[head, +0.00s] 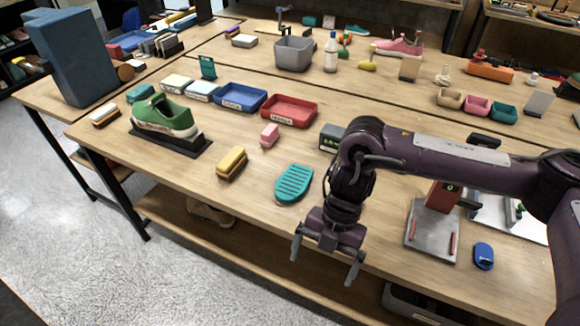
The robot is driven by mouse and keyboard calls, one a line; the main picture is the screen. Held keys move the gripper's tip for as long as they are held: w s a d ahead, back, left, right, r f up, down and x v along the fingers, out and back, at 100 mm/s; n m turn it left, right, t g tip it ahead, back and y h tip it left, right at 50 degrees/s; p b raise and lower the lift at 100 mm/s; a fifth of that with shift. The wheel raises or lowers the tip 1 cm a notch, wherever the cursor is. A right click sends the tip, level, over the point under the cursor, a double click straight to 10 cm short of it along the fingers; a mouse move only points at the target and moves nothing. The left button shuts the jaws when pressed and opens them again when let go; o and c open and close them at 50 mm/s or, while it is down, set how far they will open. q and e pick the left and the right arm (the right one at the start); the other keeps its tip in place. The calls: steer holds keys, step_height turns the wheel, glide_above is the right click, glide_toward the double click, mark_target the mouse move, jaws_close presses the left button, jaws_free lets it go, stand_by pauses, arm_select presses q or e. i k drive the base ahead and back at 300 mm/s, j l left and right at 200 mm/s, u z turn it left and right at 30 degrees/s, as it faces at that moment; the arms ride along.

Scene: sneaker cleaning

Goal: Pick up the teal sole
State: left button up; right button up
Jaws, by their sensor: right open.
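The teal sole (294,183) is a flat, ribbed, rounded piece lying on the wooden table near its front edge, in the middle of the head view. My right gripper (325,267) hangs open and empty in front of the table's front edge, below and to the right of the sole in the picture. Its two fingers are spread apart and point downward, and neither touches the sole. My left gripper is not in view.
A yellow brush (232,162) and a pink block (269,135) lie left of the sole. A green shoe (164,116) sits on a black stand. Red (290,111) and blue (240,97) trays stand behind. A grey-based device (432,232) stands right.

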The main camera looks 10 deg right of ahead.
mark_target(292, 185)
steer(key=i, duration=1.1)
